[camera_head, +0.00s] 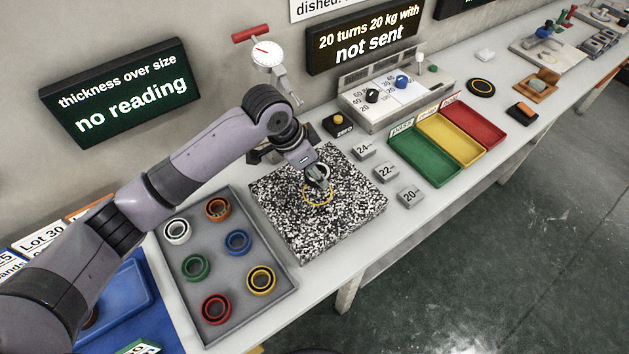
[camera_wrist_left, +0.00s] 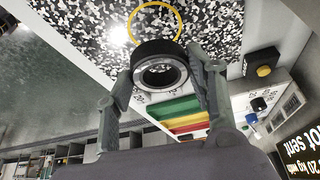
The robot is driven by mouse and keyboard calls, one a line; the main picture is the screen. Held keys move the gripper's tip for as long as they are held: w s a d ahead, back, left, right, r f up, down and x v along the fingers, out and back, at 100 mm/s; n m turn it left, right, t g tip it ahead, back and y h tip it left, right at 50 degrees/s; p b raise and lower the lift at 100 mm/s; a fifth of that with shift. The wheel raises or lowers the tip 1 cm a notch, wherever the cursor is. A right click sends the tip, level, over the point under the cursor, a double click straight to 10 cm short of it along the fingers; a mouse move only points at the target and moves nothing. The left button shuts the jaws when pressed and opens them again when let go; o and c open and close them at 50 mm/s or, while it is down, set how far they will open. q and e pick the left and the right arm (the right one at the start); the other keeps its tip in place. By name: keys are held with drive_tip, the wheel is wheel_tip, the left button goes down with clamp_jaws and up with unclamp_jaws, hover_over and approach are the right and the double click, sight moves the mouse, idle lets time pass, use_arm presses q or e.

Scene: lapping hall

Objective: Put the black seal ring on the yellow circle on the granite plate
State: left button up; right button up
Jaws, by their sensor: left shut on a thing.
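The black seal ring (camera_wrist_left: 157,48) is between the two fingers of my left gripper (camera_wrist_left: 161,68), which is shut on it. The speckled black-and-white granite plate (camera_head: 282,222) lies on the bench. The yellow circle (camera_head: 318,204) is on the plate, and it also shows in the left wrist view (camera_wrist_left: 133,22). In the head view my left gripper (camera_head: 319,180) is low over the plate at the circle's far side and hides part of it. In the wrist view the ring overlaps the circle's edge; I cannot tell the height of the gap. My right gripper is not in view.
A grey tray (camera_head: 277,307) with several coloured rings stands left of the plate. Weight blocks (camera_head: 386,173) stand close to its right, then green, yellow and red bins (camera_head: 424,164). A dial gauge (camera_head: 267,54) and a yellow-button box (camera_head: 338,123) are behind.

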sight(314, 194)
use_arm(q)
drive_tip(key=shift+f, duration=3)
drive_tip(key=o, duration=1.2)
drive_tip(key=shift+f, duration=0.15)
drive_tip(key=shift+c, duration=0.2)
drive_tip(key=v, duration=1.2)
drive_tip(key=shift+r, duration=0.2)
